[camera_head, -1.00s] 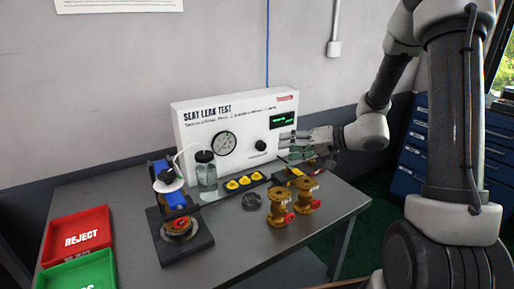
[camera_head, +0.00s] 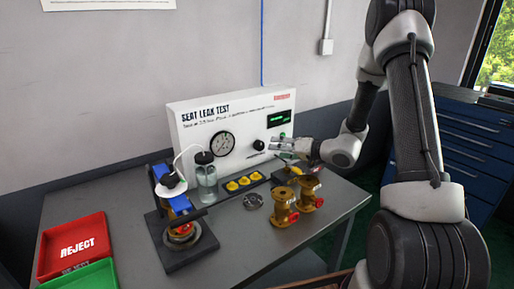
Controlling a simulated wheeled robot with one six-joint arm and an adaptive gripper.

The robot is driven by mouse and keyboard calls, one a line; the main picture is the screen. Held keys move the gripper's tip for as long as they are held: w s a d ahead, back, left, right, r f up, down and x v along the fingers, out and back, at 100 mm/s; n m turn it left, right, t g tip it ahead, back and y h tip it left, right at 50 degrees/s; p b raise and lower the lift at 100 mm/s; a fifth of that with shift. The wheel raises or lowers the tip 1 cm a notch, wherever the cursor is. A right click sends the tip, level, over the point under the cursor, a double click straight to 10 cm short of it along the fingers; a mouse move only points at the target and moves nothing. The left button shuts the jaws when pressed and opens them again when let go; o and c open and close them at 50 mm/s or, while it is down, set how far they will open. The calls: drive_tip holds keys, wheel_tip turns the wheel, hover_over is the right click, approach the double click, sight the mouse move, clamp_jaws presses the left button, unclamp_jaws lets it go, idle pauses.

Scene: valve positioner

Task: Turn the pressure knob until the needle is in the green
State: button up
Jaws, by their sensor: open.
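The white seat leak test panel (camera_head: 185,130) stands at the back of the grey bench. Its round pressure gauge (camera_head: 222,144) has a white face; the needle and any green band are too small to read. The black pressure knob (camera_head: 259,144) is on the panel to the right of the gauge. My gripper (camera_head: 274,143) is open, its fingers pointing left at the knob from the right. The fingertips are close to the knob; I cannot tell whether they touch it. A small green-lit display (camera_head: 279,118) is above the gripper.
Two brass valves (camera_head: 284,206) stand in front of the panel. Yellow buttons (camera_head: 244,181), a glass jar (camera_head: 206,177) and a clamp fixture (camera_head: 182,235) are on the bench. A red reject tray (camera_head: 75,243) and a green tray (camera_head: 85,275) lie at left.

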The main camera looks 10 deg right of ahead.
sight(261, 147)
drive_tip(key=x, duration=0.8)
